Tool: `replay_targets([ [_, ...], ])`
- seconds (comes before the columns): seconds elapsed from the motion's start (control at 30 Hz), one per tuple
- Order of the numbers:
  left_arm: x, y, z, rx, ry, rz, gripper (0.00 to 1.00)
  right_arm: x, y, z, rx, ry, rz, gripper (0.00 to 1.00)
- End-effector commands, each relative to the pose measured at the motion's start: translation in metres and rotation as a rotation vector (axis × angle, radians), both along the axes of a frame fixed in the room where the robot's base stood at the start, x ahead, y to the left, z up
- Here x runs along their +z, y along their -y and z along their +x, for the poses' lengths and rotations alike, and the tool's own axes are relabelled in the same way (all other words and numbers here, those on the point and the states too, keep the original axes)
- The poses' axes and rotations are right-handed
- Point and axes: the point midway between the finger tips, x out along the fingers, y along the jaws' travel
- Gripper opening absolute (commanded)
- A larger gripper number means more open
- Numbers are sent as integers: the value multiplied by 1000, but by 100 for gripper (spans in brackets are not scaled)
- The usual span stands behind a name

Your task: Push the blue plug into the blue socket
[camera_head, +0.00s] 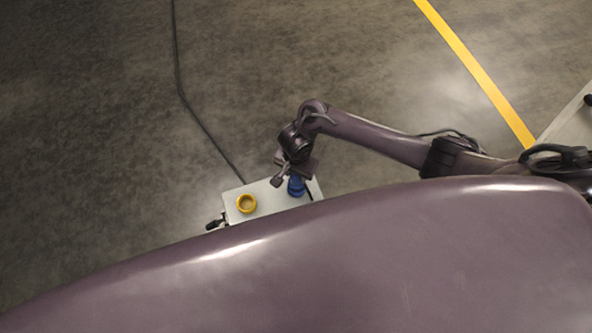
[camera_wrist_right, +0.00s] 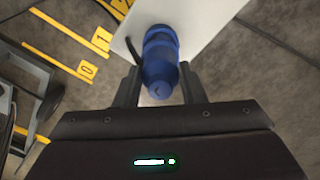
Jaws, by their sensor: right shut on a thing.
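The blue plug (camera_wrist_right: 160,78) is between the two fingers of my right gripper (camera_wrist_right: 160,88) in the right wrist view, and the gripper is shut on it. The blue socket (camera_wrist_right: 160,38) shows just beyond the plug, on the white box. The two are in line in this view, and I cannot tell how deep the plug sits. In the head view my right gripper (camera_head: 297,178) is over the right part of the white box (camera_head: 272,203), with blue (camera_head: 297,188) showing just below it. My left gripper cannot be made out.
A yellow ring socket (camera_head: 247,204) is on the left part of the box. A dark cable (camera_head: 205,130) runs from the box across the floor. A small dark piece (camera_head: 215,222) sticks out at the box's left. My own body hides the lower head view. A cart (camera_wrist_right: 30,100) shows left in the wrist view.

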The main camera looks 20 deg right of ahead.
Motion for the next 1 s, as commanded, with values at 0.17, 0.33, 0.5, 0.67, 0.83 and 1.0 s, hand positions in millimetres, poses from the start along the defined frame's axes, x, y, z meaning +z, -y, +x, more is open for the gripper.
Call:
replay_targets([
  [0.17, 0, 0, 0, 0, 0, 0, 36, 0, 0, 0, 0, 1, 1, 16],
  [0.33, 0, 0, 0, 0, 0, 0, 36, 0, 0, 0, 0, 1, 1, 16],
  [0.5, 0, 0, 0, 0, 0, 0, 36, -1, 0, 0, -1, 1, 1, 16],
  [0.67, -1, 0, 0, 0, 0, 0, 36, -6, -1, 0, -1, 1, 1, 16],
  [0.83, -1, 0, 0, 0, 0, 0, 36, -10, 0, 0, -1, 1, 1, 16],
  [1.0, -1, 0, 0, 0, 0, 0, 36, -12, 0, 1, -1, 1, 0, 16],
])
